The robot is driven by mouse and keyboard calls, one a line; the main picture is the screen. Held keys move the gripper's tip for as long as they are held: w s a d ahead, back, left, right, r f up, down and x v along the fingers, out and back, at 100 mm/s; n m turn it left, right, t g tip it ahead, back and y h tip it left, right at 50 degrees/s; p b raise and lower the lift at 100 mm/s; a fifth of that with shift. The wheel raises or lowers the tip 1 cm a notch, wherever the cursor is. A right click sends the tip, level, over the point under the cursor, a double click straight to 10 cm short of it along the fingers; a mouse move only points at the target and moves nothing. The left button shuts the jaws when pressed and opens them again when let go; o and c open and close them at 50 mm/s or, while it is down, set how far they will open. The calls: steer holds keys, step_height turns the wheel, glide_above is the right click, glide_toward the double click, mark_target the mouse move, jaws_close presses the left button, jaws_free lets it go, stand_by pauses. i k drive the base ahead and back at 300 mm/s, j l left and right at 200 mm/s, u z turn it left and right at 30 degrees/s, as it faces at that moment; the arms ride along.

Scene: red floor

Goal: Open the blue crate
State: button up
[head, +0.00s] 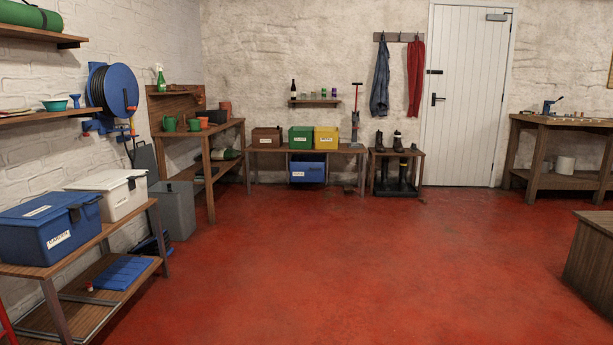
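Two blue containers are in the head view. A large blue crate (40,240) with a dark latch and a white label stands on the wooden bench at the near left, its lid closed. A second, smaller-looking blue crate (308,170) with a white label sits under the low bench at the back wall. I cannot tell whether its lid is closed. My gripper is not in view.
A white lidded box (112,194) stands close behind the near blue crate. Brown (266,137), green (301,137) and yellow (326,138) boxes stand on the back bench (349,148). A grey bin (178,212) stands on the floor. The red floor (340,260) is widely clear.

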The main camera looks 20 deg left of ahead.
mark_target(308, 168)
steer(key=i+j+u, duration=0.25)
steer(key=i, duration=0.2)
steer(key=i+u, duration=0.2)
steer(key=i, duration=0.25)
steer(key=i+u, duration=0.1)
steer(key=i, duration=4.5)
steer(key=i+j+z, duration=0.2)
steer(key=i, duration=0.35)
steer(key=i+j+z, duration=0.2)
steer(key=i, duration=0.3)
steer(key=i+j+z, duration=0.2)
steer(key=i, duration=0.35)
steer(key=i+j+z, duration=0.2)
steer(key=i+j, duration=0.2)
steer(key=i+j+z, duration=0.1)
steer(key=j, duration=0.2)
steer(key=i+j+z, duration=0.25)
steer(key=j, duration=0.4)
steer(key=i+l, duration=0.05)
steer(key=i, duration=0.05)
